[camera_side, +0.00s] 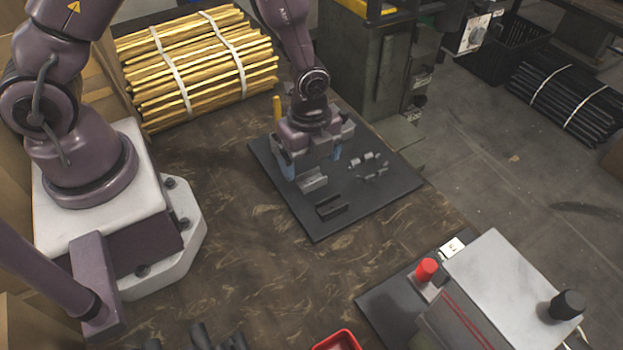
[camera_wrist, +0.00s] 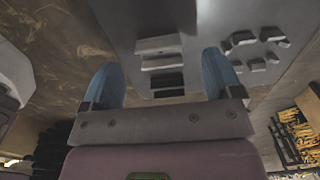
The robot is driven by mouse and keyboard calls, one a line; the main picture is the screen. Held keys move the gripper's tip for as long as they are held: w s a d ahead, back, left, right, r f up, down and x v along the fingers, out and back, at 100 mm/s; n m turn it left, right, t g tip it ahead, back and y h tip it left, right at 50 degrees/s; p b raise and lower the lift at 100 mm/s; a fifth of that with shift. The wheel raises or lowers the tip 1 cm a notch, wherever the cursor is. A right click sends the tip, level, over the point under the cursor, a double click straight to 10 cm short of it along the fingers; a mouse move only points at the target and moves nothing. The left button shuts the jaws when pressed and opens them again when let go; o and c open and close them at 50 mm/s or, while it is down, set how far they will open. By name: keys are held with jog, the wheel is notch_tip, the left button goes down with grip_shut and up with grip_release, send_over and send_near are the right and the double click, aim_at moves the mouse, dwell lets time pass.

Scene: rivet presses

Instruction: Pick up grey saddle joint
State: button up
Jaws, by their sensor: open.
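The grey saddle joint (camera_side: 313,181) is a small channel-shaped part lying on the dark mat (camera_side: 310,222). It also shows in the wrist view (camera_wrist: 158,46), beyond the fingertips. My gripper (camera_side: 312,162) is above the mat, its two blue fingers spread wide and empty. In the side view it is just behind the grey joint; in the wrist view the fingers (camera_wrist: 162,75) stand to either side of the joint's line. I cannot tell the height of the tips above the mat.
A similar black channel part (camera_side: 331,207) lies close beside the grey one. Several small grey parts (camera_side: 368,167) lie to the right on the mat. A bundle of brass rods (camera_side: 195,65) is behind. A press with a red knob (camera_side: 426,270) stands front right. The wooden table's middle is clear.

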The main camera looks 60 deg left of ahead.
aim_at(308, 173)
notch_tip(308, 173, down, 4)
jog(key=shift+s+a+r, duration=0.1)
jog(key=shift+r, duration=0.05)
jog(key=c, duration=1)
jog(key=shift+r, duration=0.15)
